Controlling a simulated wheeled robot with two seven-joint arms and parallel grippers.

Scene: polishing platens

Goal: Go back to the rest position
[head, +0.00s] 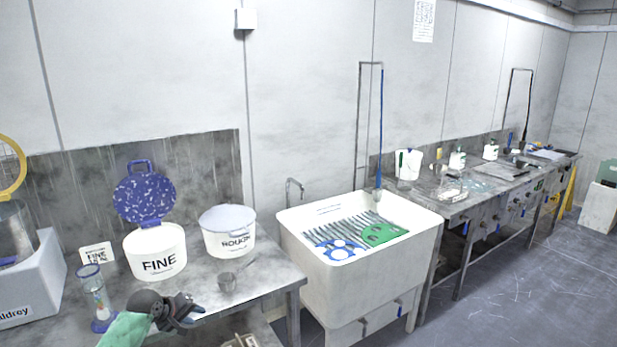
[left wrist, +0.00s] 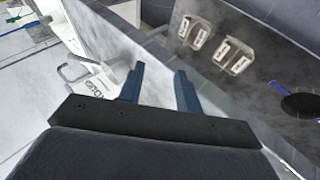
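My left gripper (head: 190,308) is above the front edge of the left bench (head: 265,272), in front of the white tub marked FINE (head: 158,265). In the left wrist view its two blue fingers (left wrist: 160,88) stand apart with nothing between them. My right gripper is in neither view.
The FINE tub's blue speckled lid (head: 146,198) stands raised. A tub marked ROUGH (head: 228,240) is beside it. A tube on a blue base (head: 100,300) stands left of my gripper. A white sink (head: 340,270) holds blue and green platens (head: 384,234).

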